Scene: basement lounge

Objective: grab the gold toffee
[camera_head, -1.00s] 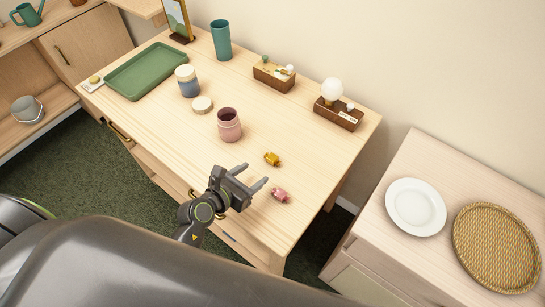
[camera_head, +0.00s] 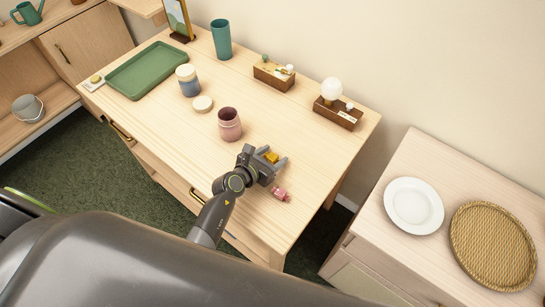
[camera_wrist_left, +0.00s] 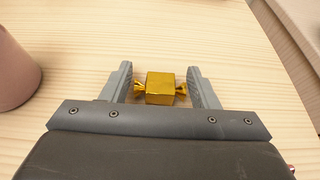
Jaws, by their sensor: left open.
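The gold toffee (camera_head: 271,157) lies on the wooden table (camera_head: 180,135) and is partly hidden by my left gripper (camera_head: 274,157) in the head view. In the left wrist view the toffee (camera_wrist_left: 160,88) is a shiny gold block with twisted ends, lying between the two fingers of the left gripper (camera_wrist_left: 161,85). The fingers are open, one at each twisted end; whether they touch it I cannot tell. A pink toffee (camera_head: 281,194) lies on the table just in front of the gripper. My right gripper is not in view.
A pink jar (camera_head: 230,125) stands left of the gripper and shows at the left edge of the wrist view (camera_wrist_left: 12,72). A blue-and-white jar (camera_head: 188,81), a round lid (camera_head: 203,104) and a green tray (camera_head: 148,70) are farther left. Wooden boxes (camera_head: 337,117) stand along the back.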

